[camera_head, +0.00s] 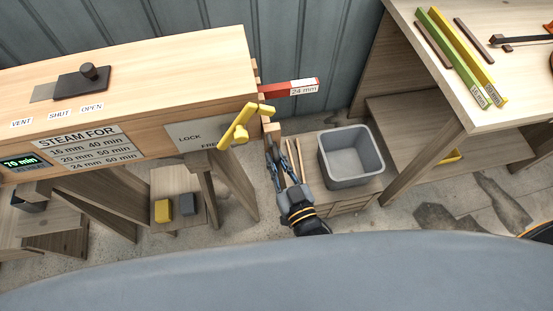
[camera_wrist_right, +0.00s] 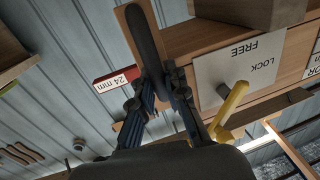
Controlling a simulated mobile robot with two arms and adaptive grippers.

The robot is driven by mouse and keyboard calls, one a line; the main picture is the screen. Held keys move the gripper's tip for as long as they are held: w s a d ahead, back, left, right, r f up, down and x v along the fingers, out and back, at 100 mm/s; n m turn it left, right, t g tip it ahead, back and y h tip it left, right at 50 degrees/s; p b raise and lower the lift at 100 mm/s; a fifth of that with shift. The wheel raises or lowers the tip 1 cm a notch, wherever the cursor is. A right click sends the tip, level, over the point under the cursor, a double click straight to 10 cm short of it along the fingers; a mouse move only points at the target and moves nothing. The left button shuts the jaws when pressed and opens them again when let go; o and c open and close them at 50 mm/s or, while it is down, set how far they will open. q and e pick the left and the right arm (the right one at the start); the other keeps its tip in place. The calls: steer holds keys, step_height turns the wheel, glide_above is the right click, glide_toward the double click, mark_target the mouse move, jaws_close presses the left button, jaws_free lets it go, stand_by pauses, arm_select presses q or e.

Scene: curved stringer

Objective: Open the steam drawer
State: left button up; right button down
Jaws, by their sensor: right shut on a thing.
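The steam box (camera_head: 130,85) is a long wooden chest on the left with a steam-time chart on its front. At its right end a wooden end panel with a dark upright handle shows in the right wrist view; the panel (camera_wrist_right: 126,27) is behind the handle (camera_wrist_right: 144,38). My right gripper (camera_head: 275,172) is shut on the handle, with a finger on each side of it (camera_wrist_right: 163,90). A yellow lever (camera_head: 239,122) sits by the LOCK/FREE plate (camera_head: 190,134); it also shows in the wrist view (camera_wrist_right: 232,110). My left gripper is out of view.
A red 24 mm piece (camera_head: 290,87) sticks out rightward behind the box end. A grey bin (camera_head: 350,155) stands on a low wooden stand close to my right gripper. A workbench (camera_head: 420,60) with green and yellow strips is at the right.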

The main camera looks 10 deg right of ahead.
steer(key=w+d, duration=0.2)
steer(key=d, duration=3.1)
steer(key=shift+w+f+p, duration=0.3)
steer(key=shift+p, duration=0.05)
steer(key=shift+a, duration=0.1)
steer(key=c, duration=1.3)
jaws_free()
steer(key=shift+s, duration=0.1)
steer(key=shift+c, duration=0.2)
steer(key=shift+r, duration=0.2)
